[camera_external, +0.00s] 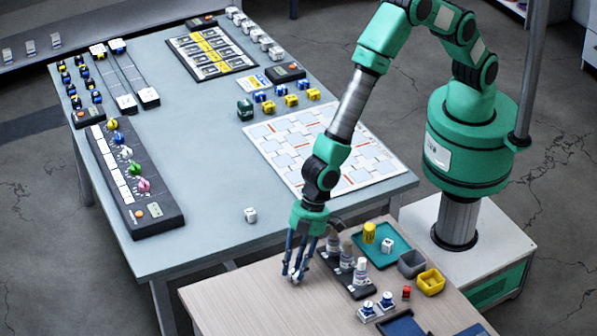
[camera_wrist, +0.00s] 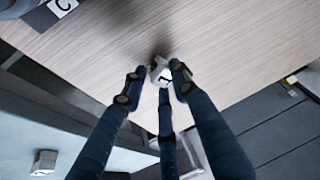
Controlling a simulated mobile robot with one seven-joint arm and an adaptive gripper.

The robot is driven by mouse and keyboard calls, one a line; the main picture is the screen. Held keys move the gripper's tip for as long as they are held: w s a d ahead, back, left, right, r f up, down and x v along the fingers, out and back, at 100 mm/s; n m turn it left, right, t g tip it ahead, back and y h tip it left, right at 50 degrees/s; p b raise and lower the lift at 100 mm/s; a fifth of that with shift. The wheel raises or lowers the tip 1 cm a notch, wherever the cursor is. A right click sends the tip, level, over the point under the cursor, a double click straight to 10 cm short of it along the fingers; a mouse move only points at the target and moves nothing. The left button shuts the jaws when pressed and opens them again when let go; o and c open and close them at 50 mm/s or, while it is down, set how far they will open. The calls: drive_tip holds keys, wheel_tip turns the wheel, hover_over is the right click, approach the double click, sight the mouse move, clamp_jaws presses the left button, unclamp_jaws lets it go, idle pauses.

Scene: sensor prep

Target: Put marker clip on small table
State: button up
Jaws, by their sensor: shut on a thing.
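My gripper (camera_external: 295,274) has three dark blue fingers pointing down, low over the far left part of the small wood-topped table (camera_external: 235,290). In the wrist view my gripper (camera_wrist: 160,72) is closed around a small whitish block with a dark mark, which I take to be the marker clip (camera_wrist: 163,75). The fingers partly hide the clip. The pale wood top (camera_wrist: 215,30) lies behind it, with a dark shadow by the clip. I cannot tell whether the clip touches the wood.
A black holder with white-capped bottles (camera_external: 359,277) stands right of my gripper. A teal tray (camera_external: 363,254), a grey bin (camera_external: 411,263) and a yellow bin (camera_external: 431,281) lie beyond it. A similar white block (camera_external: 250,214) sits on the large grey table (camera_external: 205,170). The small table's front left is clear.

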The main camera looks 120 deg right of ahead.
drive_tip(key=shift+f, duration=0.25)
drive_tip(key=o, duration=0.8)
drive_tip(key=shift+s+r, duration=0.1)
drive_tip(key=shift+r, duration=0.35)
drive_tip(key=p+v, duration=0.3)
drive_tip(key=v, duration=0.8)
drive_tip(key=shift+d+r, duration=0.1)
drive_tip(key=shift+r, duration=0.1)
